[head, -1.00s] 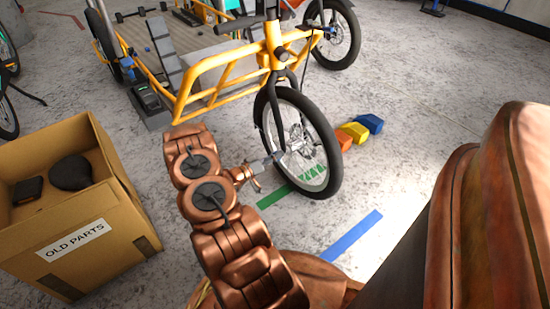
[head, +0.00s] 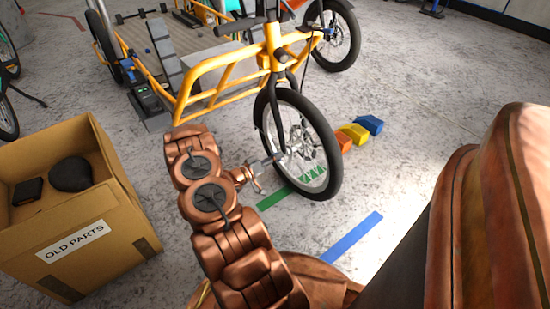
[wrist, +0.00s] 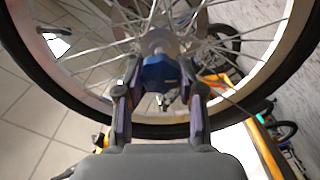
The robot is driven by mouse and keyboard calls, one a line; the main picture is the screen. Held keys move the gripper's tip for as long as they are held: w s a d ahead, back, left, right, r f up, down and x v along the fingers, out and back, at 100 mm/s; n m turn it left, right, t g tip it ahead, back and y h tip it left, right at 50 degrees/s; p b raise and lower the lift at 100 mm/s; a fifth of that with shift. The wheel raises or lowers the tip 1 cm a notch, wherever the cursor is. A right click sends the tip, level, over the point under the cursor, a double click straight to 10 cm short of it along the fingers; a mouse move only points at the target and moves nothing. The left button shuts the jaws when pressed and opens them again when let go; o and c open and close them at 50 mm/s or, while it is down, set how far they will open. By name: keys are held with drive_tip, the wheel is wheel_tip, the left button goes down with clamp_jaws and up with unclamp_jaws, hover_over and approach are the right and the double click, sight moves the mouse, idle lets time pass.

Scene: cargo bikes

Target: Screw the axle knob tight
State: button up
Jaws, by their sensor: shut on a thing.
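The blue axle knob (wrist: 157,70) sits at the hub in the middle of the front wheel, in the centre of the wrist view. My gripper (wrist: 160,82) has one finger on each side of the knob and is shut on it. In the head view my gripper (head: 273,160) reaches from the left to the hub of the cargo bike's front wheel (head: 333,160). The knob cannot be made out there. The wheel stands upright under the yellow frame (head: 270,60). Whether the knob is seated against the hub cannot be told.
An open cardboard box (head: 120,222) labelled OLD PARTS stands at left with dark parts inside. Blue, yellow and orange blocks (head: 369,125) lie right of the wheel. Green and blue tape (head: 352,237) marks the floor. Spokes surround my fingers closely.

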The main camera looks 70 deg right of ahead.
drive_tip(key=shift+r+m+p, duration=0.1)
drive_tip(key=shift+m+p, duration=0.3)
drive_tip(key=shift+p, duration=0.15)
drive_tip(key=shift+w+r+m+p, duration=0.1)
drive_tip(key=shift+r+m+p, duration=0.05)
drive_tip(key=shift+m+p, duration=0.7)
drive_tip(key=shift+m, duration=1.25)
drive_tip(key=m, duration=0.3)
drive_tip(key=shift+f+m, duration=0.25)
drive_tip(key=shift+m, duration=0.05)
drive_tip(key=m+b, duration=0.1)
drive_tip(key=m, duration=0.1)
drive_tip(key=m+b, duration=0.1)
drive_tip(key=m, duration=0.1)
drive_tip(key=m+b, duration=0.1)
drive_tip(key=m, duration=0.1)
drive_tip(key=shift+s+a+f, duration=0.1)
drive_tip(key=shift+s, duration=0.15)
drive_tip(key=m+b, duration=0.2)
drive_tip(key=m, duration=0.3)
drive_tip(key=shift+b, duration=0.4)
drive_tip(key=o, duration=1.2)
drive_tip(key=shift+c, duration=0.2)
